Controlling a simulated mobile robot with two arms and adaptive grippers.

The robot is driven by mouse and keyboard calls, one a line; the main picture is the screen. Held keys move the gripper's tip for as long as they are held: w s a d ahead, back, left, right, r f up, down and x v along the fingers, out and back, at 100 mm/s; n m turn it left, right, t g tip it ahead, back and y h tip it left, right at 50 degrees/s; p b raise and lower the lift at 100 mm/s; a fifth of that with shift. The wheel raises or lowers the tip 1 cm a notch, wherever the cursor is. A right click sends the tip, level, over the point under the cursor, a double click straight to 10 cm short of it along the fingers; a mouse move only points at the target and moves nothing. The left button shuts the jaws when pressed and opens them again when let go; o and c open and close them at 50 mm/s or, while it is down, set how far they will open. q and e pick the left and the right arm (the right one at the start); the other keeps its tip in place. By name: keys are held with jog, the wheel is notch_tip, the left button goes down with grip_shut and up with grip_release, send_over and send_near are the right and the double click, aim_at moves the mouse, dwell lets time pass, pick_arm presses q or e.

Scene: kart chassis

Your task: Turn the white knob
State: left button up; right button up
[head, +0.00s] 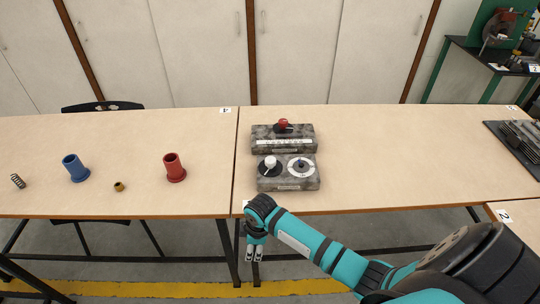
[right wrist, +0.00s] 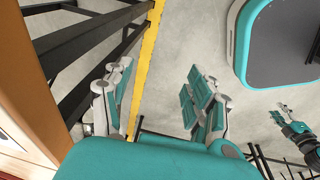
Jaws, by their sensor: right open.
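The white knob (head: 270,161) stands on a black round base at the left of the front grey box (head: 290,184), near the table's front edge. My right gripper (head: 254,258) hangs below and in front of the table edge, apart from the knob, pointing down. In the right wrist view its two padded fingers (right wrist: 158,105) are spread wide with nothing between them. The knob is not in that view. What looks like my left gripper (right wrist: 281,114) shows small at the right of the wrist view; its opening is unclear.
Behind is another grey box (head: 304,132) with a red knob (head: 283,124). The left table holds a blue part (head: 76,168), a red part (head: 174,168) and a spring (head: 18,181).

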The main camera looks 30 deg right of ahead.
notch_tip(320, 180, up, 10)
jog(key=w+r+n, duration=0.1)
jog(key=w+n, duration=0.1)
jog(key=n, duration=0.2)
notch_tip(320, 180, up, 23)
jog(key=n+g, duration=0.2)
jog(key=n, duration=0.4)
send_over(270, 159)
jog(key=shift+n+h, duration=0.3)
jog(key=shift+h, duration=0.1)
notch_tip(270, 159, down, 17)
jog(key=shift+s+f+p, duration=0.1)
jog(key=shift+f+p, duration=0.05)
jog(key=shift+p, duration=0.85)
jog(key=c, duration=1.1)
jog(key=shift+c, duration=0.2)
